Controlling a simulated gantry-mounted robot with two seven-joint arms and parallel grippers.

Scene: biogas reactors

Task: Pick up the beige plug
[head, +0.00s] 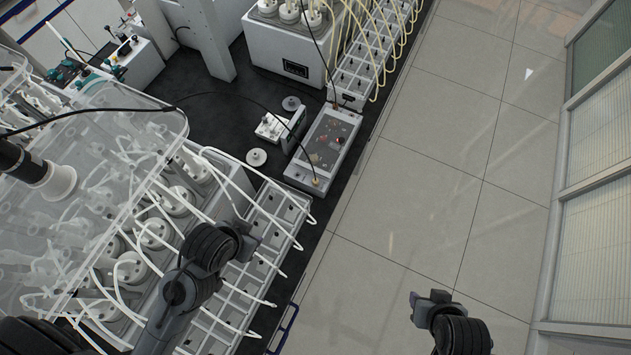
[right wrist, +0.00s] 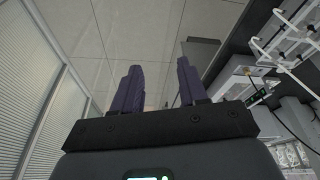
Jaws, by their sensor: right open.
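A small round off-white plug-like disc (head: 256,157) lies on the dark bench top in the head view. A similar, greyer disc (head: 291,103) lies farther back; I cannot tell for certain which is the beige plug. My left gripper (head: 246,238) is over the white wire racks, nearer than both discs, and its jaw opening is not clear. My right gripper (head: 430,299) is over the floor at the lower right, well away from both discs. In the right wrist view its dark purple fingers (right wrist: 158,88) are apart with nothing between them.
White wire racks (head: 262,232) and reactor vessels (head: 155,233) under a clear cover (head: 130,105) fill the left. A grey control box (head: 325,146) and a small white device (head: 272,127) stand near the discs. Tiled floor (head: 440,170) is free at right, beside windows (head: 596,220).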

